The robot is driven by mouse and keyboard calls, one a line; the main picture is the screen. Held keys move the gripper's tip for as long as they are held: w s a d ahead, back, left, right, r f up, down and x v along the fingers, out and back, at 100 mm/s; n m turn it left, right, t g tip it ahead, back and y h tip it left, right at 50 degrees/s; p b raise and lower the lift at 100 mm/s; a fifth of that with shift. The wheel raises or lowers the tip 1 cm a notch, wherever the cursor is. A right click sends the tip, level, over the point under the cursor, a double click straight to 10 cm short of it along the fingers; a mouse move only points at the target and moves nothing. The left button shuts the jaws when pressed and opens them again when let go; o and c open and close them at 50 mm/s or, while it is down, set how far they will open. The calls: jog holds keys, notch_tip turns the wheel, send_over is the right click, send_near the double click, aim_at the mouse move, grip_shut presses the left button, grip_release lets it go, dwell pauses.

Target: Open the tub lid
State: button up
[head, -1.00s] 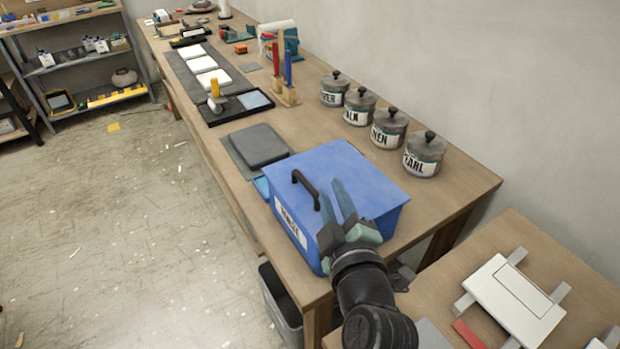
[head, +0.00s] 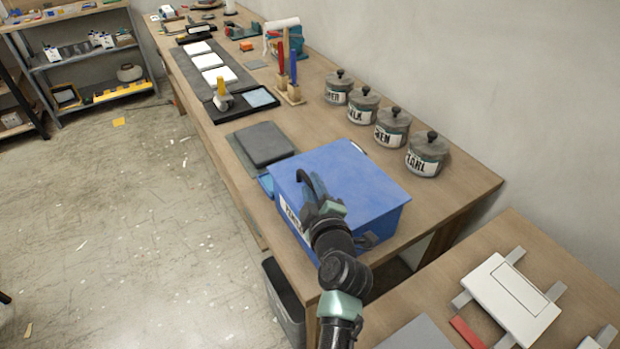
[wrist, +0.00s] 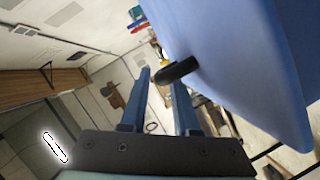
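The blue tub (head: 368,228) stands on the wooden bench, and its flat blue lid (head: 350,170) looks closed. A black bar handle (head: 302,177) rises from the lid near its left edge, partly hidden by my gripper. My gripper (head: 312,182) is over the left part of the lid at the handle. In the wrist view, the two blue fingers (wrist: 162,80) stand apart. The black handle (wrist: 179,71) shows at the fingertips, its end in the gap between them. I cannot tell whether either finger touches it. The blue lid surface (wrist: 235,55) fills the right side there.
Several grey lidded pots (head: 392,127) stand along the wall behind the tub. A dark grey flat block (head: 264,144) lies on the bench beyond the tub. A grey bin (head: 283,300) stands on the floor below. A second table (head: 560,275) with white panels is at the right.

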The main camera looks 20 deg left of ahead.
jog(key=shift+x, duration=1.05)
grip_shut()
dwell(0.8)
